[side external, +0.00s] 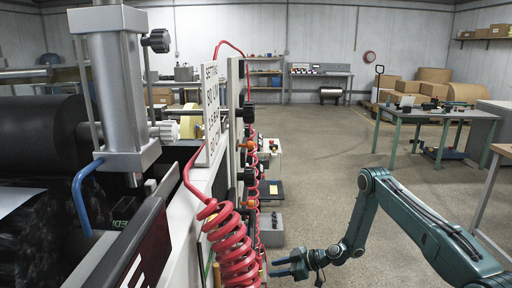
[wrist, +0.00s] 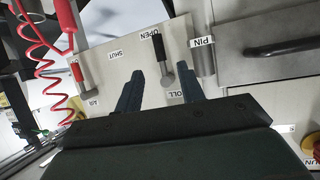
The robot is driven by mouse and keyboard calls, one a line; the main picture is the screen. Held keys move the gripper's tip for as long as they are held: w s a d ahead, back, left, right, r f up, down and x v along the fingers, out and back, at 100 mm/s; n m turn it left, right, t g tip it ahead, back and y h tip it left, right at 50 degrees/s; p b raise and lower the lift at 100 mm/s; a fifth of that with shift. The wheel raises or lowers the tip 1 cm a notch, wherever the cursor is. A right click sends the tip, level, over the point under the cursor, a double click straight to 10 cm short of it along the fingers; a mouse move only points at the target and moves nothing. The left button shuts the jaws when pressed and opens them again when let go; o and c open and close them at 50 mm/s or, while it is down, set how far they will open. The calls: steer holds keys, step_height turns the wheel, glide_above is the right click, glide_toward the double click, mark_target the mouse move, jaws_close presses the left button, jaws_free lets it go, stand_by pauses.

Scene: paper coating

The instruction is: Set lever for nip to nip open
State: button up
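In the wrist view a lever with a black handle (wrist: 158,46) is mounted on a pale panel (wrist: 120,70). Its handle points up in the picture, beside the label OPEN; the label SHUT (wrist: 113,53) lies to the left. A label below it (wrist: 175,94) is partly hidden by a finger and seems to end in "OLL"; I cannot read NIP on it. My gripper (wrist: 160,78) is open, one finger on each side of the lever's lower part in the picture; contact cannot be told. In the side view my gripper (side external: 284,266) is at the bottom, right of the machine.
A red-handled lever (wrist: 76,72) labelled AIR is left of the black one. A coiled red hose (side external: 232,240) hangs along the machine. A PIN label (wrist: 202,41) and a dark drawer handle (wrist: 285,47) lie to the right. Open floor (side external: 320,170) is beyond the arm.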

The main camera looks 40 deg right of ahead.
steer(key=shift+v, duration=2.25)
steer(key=s+a+r+n+g+h, duration=0.1)
steer(key=s+a+r+g, duration=0.3)
steer(key=r, duration=1)
steer(key=s+a+r+g+h, duration=0.15)
steer(key=a+r, duration=0.35)
steer(key=r, duration=0.9)
steer(key=s+r+m+h, duration=0.2)
steer(key=s+r, duration=0.4)
steer(key=s, duration=0.6)
steer(key=s+a+r+m+h, duration=0.1)
steer(key=s+r+m, duration=0.4)
steer(key=s, duration=0.8)
steer(key=shift+a+r+m+h, duration=0.35)
steer(key=shift+r+h, duration=0.3)
steer(key=shift+h, duration=0.2)
